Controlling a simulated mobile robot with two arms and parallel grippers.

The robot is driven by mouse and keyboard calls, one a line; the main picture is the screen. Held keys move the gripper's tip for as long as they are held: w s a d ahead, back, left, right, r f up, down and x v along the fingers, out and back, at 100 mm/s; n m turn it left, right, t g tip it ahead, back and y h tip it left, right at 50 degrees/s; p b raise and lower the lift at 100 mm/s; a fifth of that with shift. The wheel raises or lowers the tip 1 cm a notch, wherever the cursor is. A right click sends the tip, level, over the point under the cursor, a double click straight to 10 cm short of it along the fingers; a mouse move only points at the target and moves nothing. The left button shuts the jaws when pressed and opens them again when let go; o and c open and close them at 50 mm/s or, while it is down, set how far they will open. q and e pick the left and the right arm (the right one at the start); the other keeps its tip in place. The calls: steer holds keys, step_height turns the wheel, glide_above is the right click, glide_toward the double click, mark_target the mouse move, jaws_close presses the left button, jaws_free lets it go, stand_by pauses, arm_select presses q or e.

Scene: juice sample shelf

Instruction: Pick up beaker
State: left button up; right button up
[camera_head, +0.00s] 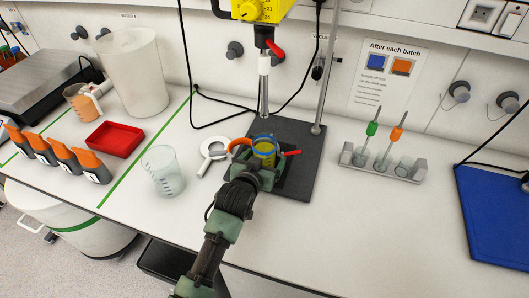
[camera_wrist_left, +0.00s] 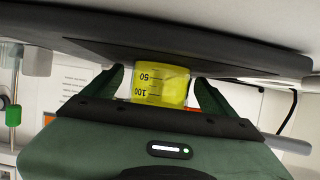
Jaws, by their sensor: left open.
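A beaker with yellow content (camera_head: 264,149) stands on the dark base plate of the stirrer stand (camera_head: 301,178), below the stirrer shaft. A blue ring and orange and red clamp-like parts show around its top. My left gripper (camera_head: 262,163) is at the beaker's near side, low over the plate. In the left wrist view the beaker (camera_wrist_left: 160,86) shows yellow with 50 and 100 marks, between the two open fingers (camera_wrist_left: 160,92). I cannot tell whether a finger touches it. A second, empty clear beaker (camera_head: 162,171) stands to the left. My right gripper is not in view.
The yellow stirrer head (camera_head: 262,10) and its shaft (camera_head: 264,85) hang above the beaker; the stand's rod (camera_head: 323,75) rises behind. A white ring-shaped item (camera_head: 211,152) lies left of the plate. A rack (camera_head: 382,165), red tray (camera_head: 114,139) and blue mat (camera_head: 495,215) are farther off.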

arm_select(q)
steer(key=shift+c, duration=0.3)
steer(key=c, duration=1.5)
steer(key=shift+r, duration=0.1)
steer(key=shift+c, duration=1.3)
steer(key=shift+s+r, duration=0.1)
steer(key=shift+s+a+r, duration=0.3)
steer(key=shift+s+r, duration=0.4)
steer(key=shift+s, duration=0.1)
steer(key=r+b+v, duration=0.1)
steer(key=v, duration=1.2)
steer(key=shift+r, duration=0.15)
